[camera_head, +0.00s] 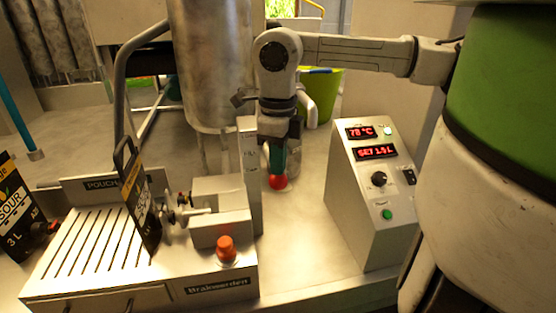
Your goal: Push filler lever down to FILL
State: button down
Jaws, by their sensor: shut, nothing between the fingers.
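The filler lever's red ball knob (278,182) shows just right of an upright metal post (249,180) with small markings, too small to read. The lever's arm is mostly hidden. My gripper (277,165) points down directly above the red knob. Its fingers are shut with nothing between them, and the tips appear to touch or nearly touch the top of the knob; I cannot tell which. The post stands beside the filler's metal block (221,212), which has a small valve (181,207) on its left side. A black pouch (139,195) stands upright at this valve.
A slotted drip tray (85,245) with a red button (226,250) is at front left. A control box (372,205) with red displays and a knob stands at right. A large steel tank (212,70) rises behind. Another pouch (17,210) is at far left. Bare counter (305,225) lies between post and box.

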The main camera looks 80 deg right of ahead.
jog(key=shift+r, duration=0.1)
notch_tip(320, 180, up, 10)
jog(key=p, duration=0.5)
jog(key=shift+s, duration=0.1)
dwell(0.7)
